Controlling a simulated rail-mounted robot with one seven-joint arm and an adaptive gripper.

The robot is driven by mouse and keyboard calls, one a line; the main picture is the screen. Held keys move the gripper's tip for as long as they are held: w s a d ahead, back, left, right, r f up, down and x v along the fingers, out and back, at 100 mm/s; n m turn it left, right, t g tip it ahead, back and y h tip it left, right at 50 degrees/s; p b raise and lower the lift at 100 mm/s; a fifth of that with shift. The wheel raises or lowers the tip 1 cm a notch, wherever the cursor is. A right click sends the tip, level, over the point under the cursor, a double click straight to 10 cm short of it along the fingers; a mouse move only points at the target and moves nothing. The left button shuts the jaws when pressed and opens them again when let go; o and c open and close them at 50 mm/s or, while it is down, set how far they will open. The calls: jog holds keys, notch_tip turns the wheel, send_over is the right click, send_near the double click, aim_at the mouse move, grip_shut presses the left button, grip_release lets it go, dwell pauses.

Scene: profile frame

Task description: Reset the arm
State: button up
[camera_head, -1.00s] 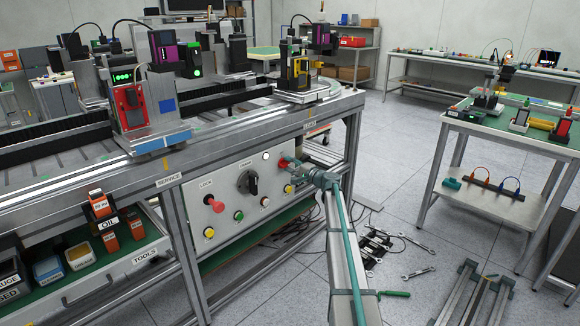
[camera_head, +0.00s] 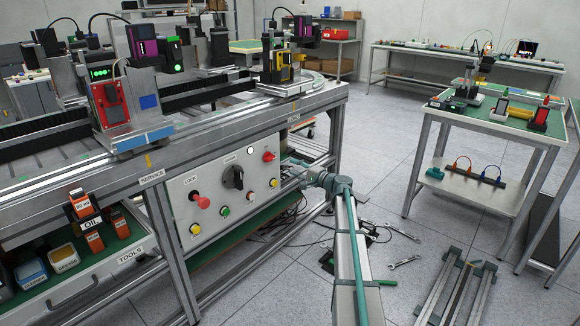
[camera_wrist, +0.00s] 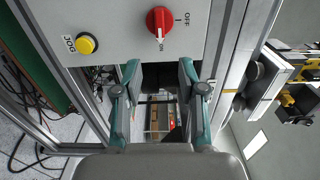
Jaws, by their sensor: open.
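My gripper (camera_wrist: 158,78) is open and empty in the wrist view, with its two teal-tipped fingers apart below the red rotary knob (camera_wrist: 159,19). The knob's white mark points toward the ON label; OFF is beside it. A yellow JOG button (camera_wrist: 86,43) is left of the fingers. In the head view my arm (camera_head: 347,250) reaches up to the panel's right side, where the fingers are small and hard to make out. The red knob also shows there on the grey control panel (camera_head: 213,180), apart from my arm.
Cables and wrenches (camera_head: 404,261) lie on the floor behind my arm. A rail stand (camera_head: 456,290) and a green-topped table (camera_head: 500,122) are right.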

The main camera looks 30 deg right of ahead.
jog(key=shift+s, duration=0.15)
dwell(0.3)
